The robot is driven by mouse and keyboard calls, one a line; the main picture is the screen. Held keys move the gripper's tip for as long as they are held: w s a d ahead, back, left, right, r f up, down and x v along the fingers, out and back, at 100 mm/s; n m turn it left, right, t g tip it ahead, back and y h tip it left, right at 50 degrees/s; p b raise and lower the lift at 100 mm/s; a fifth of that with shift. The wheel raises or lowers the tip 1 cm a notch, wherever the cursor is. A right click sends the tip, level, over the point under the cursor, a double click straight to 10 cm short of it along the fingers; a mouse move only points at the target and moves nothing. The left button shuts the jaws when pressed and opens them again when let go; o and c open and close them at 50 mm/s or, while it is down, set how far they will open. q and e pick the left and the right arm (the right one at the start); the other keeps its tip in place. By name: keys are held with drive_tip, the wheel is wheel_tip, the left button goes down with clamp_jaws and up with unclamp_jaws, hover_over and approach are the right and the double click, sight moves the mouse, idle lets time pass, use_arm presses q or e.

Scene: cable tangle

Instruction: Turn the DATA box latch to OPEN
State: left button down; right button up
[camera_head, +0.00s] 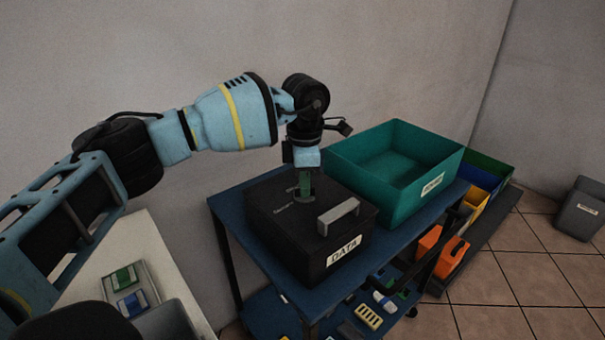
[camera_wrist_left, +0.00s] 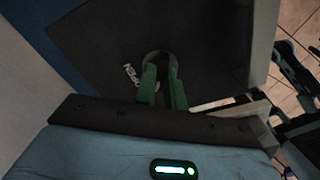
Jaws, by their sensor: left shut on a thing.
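The black DATA box (camera_head: 275,232) stands on the blue cart, its white DATA label facing front. Its dark lid also fills much of the left wrist view (camera_wrist_left: 100,45). My left gripper (camera_head: 305,190) points down onto the lid, behind the grey handle (camera_head: 338,215). In the left wrist view its green fingers (camera_wrist_left: 162,90) are shut on the dark round latch (camera_wrist_left: 160,57). Small pale lettering (camera_wrist_left: 131,75) lies beside the latch; I cannot read it or tell which way the latch is turned. The fingers hide part of the latch. My right gripper is not in view.
A teal open bin (camera_head: 385,200) stands right of the box on the blue cart (camera_head: 225,208). Orange items (camera_head: 440,248) and coloured bins (camera_head: 480,180) are further right. A white table (camera_head: 135,250) is at left. The wall is close behind.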

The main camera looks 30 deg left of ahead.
use_arm(q)
drive_tip(key=m+p, duration=0.2)
drive_tip(key=m, duration=0.2)
drive_tip(key=shift+r+m, duration=0.15)
drive_tip(key=shift+m, duration=0.25)
drive_tip(key=m, duration=0.2)
drive_tip(key=shift+m, duration=0.3)
drive_tip(key=shift+m+p, duration=0.4)
drive_tip(key=shift+m, duration=1.5)
drive_tip(key=c, duration=1.5)
unclamp_jaws()
drive_tip(key=shift+r, duration=3.8)
